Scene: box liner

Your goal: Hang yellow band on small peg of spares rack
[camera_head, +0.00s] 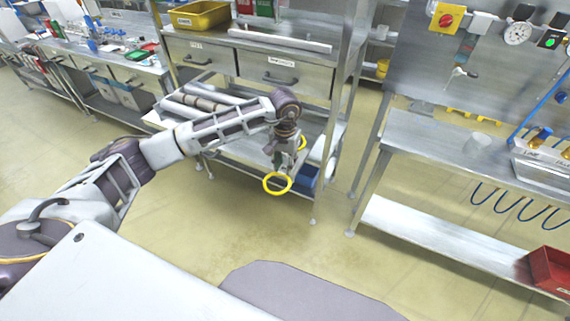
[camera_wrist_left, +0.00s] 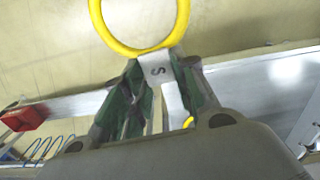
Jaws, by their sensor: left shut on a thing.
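A yellow ring-shaped band (camera_head: 277,192) hangs out beyond my left gripper (camera_head: 283,162), above the floor in front of the shelved bench. In the left wrist view the band (camera_wrist_left: 140,50) stands past the fingertips of the left gripper (camera_wrist_left: 160,76), which is shut at its near side. A pale tag marked "S" (camera_wrist_left: 157,68) lies between the fingers, against the band. A second small yellow piece (camera_head: 302,142) shows beside the gripper; I cannot tell what it belongs to. I cannot make out the spares rack or its small peg. My right gripper is not in view.
A metal bench with drawers (camera_head: 288,75) and a low shelf stands behind the arm, with a blue bin (camera_head: 307,178) on that shelf. The floor in between is clear.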

